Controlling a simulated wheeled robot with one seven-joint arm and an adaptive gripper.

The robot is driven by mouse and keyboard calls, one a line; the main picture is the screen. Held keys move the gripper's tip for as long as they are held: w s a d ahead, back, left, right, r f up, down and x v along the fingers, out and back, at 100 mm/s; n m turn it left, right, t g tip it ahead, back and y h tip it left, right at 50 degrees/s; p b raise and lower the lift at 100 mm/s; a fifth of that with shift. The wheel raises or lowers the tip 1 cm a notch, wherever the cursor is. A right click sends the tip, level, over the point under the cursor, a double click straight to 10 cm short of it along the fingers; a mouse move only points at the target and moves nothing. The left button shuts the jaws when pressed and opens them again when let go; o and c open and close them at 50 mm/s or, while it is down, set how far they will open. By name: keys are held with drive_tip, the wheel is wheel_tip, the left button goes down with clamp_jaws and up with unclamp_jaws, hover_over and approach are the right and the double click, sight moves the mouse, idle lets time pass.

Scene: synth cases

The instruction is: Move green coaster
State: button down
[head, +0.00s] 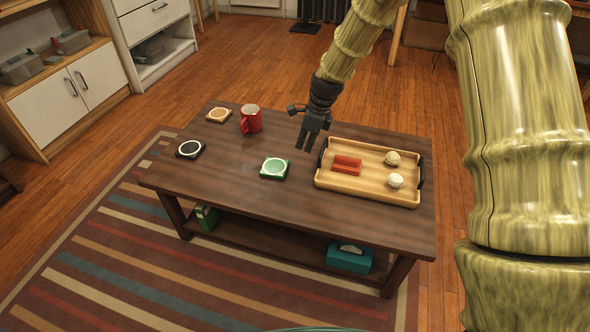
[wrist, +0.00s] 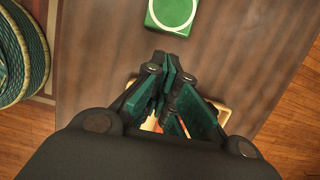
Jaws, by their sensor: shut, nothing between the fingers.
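The green coaster (head: 274,168) lies flat on the dark wooden coffee table (head: 235,193), left of the tray. It is square with a pale round ring on top. It also shows at the top of the wrist view (wrist: 173,14), beyond my fingertips and apart from them. My gripper (head: 308,146) hangs above the table, up and to the right of the coaster in the head view. Its fingers are shut and empty in the wrist view (wrist: 170,68).
A wooden tray (head: 342,185) holds a red item (head: 346,164) and two pale balls (head: 392,158). A red mug (head: 251,120), a tan coaster (head: 218,115) and a black coaster (head: 189,149) stand at the left. The table is clear around the green coaster.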

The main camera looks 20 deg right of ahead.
sight(294, 173)
drive_tip(key=b+x, duration=0.2)
drive_tip(key=x, duration=0.4)
drive_tip(key=b+x, duration=0.2)
drive_tip(key=x, duration=0.3)
drive_tip(key=shift+w+d+f, duration=0.1)
drive_tip(key=shift+w+f, duration=0.2)
drive_tip(key=shift+f, duration=0.05)
